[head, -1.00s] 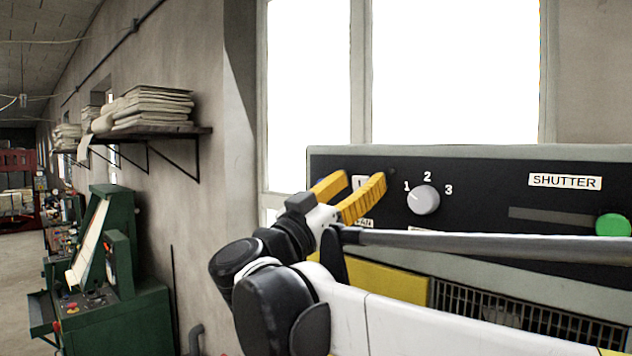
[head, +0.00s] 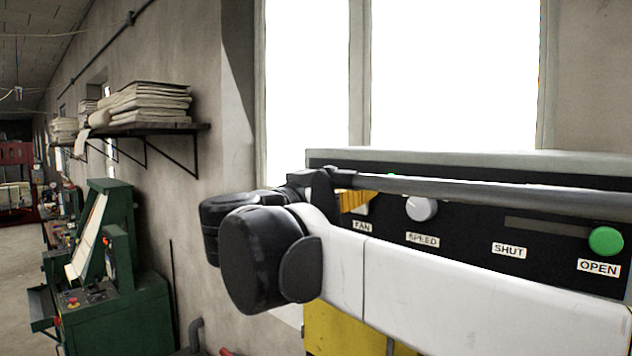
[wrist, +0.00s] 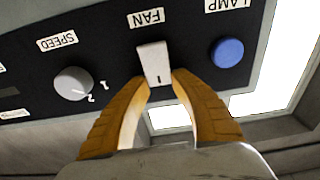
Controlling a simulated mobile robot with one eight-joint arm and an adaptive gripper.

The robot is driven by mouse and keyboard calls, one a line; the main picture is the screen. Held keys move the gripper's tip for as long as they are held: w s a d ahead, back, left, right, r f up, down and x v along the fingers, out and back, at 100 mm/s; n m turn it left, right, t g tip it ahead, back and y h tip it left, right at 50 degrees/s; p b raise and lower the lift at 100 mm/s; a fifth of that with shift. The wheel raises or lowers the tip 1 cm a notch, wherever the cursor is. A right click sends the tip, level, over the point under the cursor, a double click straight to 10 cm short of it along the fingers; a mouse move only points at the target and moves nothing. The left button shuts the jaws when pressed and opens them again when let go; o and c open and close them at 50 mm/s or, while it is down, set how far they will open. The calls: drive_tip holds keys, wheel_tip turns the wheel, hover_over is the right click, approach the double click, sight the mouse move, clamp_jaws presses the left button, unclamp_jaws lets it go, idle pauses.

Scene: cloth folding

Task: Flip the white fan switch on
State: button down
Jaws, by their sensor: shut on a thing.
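In the head view, my arm covers most of my gripper (head: 354,201), with a bit of yellow finger showing above the FAN label (head: 362,226). A tiny green spot (head: 392,174) shows on the panel's upper part.
The grey SPEED knob (head: 421,208) is beside the switch, and a blue LAMP button (wrist: 227,52) is on its other side. A green OPEN knob (head: 606,241) is at the panel's right. A green machine (head: 125,300) stands at left.

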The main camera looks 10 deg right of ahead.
drive_tip(key=c, duration=1.1)
unclamp_jaws()
drive_tip(key=shift+w+d, duration=0.1)
drive_tip(key=shift+o, duration=0.2)
drive_tip(key=v, duration=1.2)
